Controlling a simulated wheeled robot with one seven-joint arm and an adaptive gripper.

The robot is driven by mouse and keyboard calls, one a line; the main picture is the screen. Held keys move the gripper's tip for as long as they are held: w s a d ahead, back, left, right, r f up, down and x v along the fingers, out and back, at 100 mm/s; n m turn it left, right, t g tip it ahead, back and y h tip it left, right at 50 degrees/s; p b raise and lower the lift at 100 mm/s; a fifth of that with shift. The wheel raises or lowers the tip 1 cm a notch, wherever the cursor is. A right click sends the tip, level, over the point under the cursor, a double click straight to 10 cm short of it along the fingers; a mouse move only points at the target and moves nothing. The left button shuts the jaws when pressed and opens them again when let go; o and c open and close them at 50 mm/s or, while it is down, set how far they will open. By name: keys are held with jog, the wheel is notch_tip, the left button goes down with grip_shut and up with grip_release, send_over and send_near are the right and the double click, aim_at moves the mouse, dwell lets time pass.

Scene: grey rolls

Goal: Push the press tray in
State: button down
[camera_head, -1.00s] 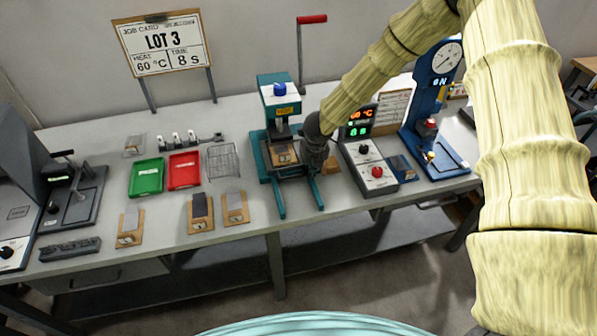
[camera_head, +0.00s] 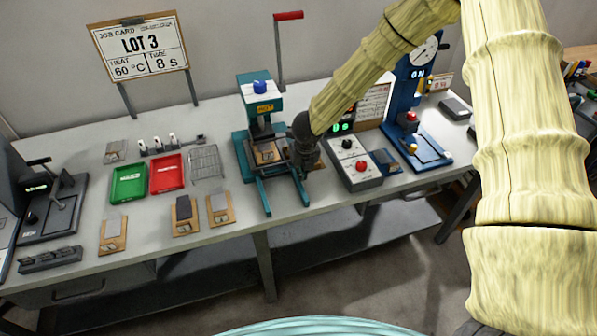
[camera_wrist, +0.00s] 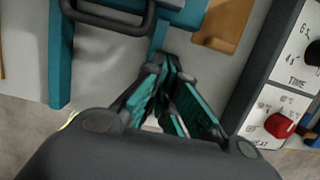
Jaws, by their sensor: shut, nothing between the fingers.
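The teal press (camera_head: 262,103) stands on the bench, with its blue knob on top and two legs reaching toward the front edge. Its tray (camera_head: 268,155) sits low between the legs and carries a brown card with a dark piece. In the wrist view the dark tray handle (camera_wrist: 112,26) shows at the top, left of the fingers. My gripper (camera_head: 304,172) is beside the tray on its right, over the right leg. In the wrist view my gripper (camera_wrist: 170,72) is shut and empty, its tips near the right leg and apart from the handle. My wrist hides part of the press's right side.
A grey control box (camera_head: 353,165) with knobs stands close to the right of my gripper. A brown board (camera_wrist: 224,22) lies between press and box. Green (camera_head: 128,184) and red trays (camera_head: 167,174) and several carded pieces lie left. A blue dial press (camera_head: 415,100) stands right.

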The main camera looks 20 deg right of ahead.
jog(key=b+v, duration=0.1)
jog(key=v, duration=0.7)
jog(key=shift+a+r+b, duration=0.25)
jog(key=shift+a+b, duration=0.05)
jog(key=shift+a, duration=0.1)
